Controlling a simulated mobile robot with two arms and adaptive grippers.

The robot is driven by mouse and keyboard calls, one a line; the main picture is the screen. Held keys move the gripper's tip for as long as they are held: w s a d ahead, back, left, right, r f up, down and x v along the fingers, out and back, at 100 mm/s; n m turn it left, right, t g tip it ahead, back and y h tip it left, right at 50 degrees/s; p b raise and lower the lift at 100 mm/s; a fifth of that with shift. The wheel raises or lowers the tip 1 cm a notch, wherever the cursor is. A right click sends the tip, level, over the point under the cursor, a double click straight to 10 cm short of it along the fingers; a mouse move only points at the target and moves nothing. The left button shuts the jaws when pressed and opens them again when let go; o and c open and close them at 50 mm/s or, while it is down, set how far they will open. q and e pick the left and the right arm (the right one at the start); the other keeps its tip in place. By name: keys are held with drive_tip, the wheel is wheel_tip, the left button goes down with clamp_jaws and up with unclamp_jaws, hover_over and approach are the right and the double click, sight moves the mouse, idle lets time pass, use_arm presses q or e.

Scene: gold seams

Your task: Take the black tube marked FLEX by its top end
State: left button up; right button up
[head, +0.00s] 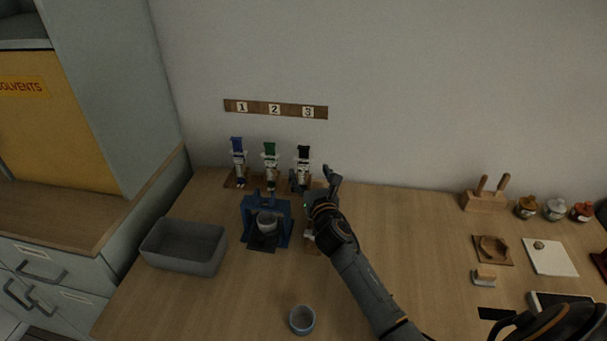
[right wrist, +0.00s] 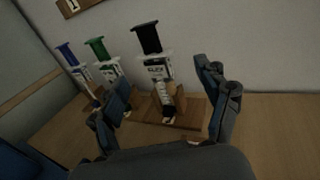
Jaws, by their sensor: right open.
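The black tube (head: 303,164) stands upright under the number 3 label, with its black top end up and a white body. In the right wrist view its black top (right wrist: 147,38) is clear and its label (right wrist: 155,68) seems to read FLEX. My right gripper (head: 314,178) is open and empty, in front of the tube and a little to its right. In the right wrist view the tube shows between the two spread fingers (right wrist: 160,76), beyond them, with its top above the fingertips. I see no contact. My left gripper is not in view.
A green-topped tube (head: 270,165) and a blue-topped tube (head: 238,162) stand left of the black one. A blue stand with a cup (head: 266,222) is close in front. A grey bin (head: 185,245) and a small cup (head: 302,320) are nearer. Free table lies right.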

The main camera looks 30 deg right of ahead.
sight(304, 163)
drive_tip(key=x, duration=0.1)
drive_tip(key=b+x, duration=0.1)
drive_tip(key=x, duration=0.1)
drive_tip(key=b+x, duration=0.1)
drive_tip(key=x, duration=0.1)
drive_tip(key=shift+a, duration=0.25)
drive_tip(key=shift+w+d+r, duration=0.15)
drive_tip(key=shift+w, duration=0.2)
drive_tip(key=shift+s, duration=0.1)
drive_tip(key=shift+c, duration=0.5)
drive_tip(key=c, duration=1.1)
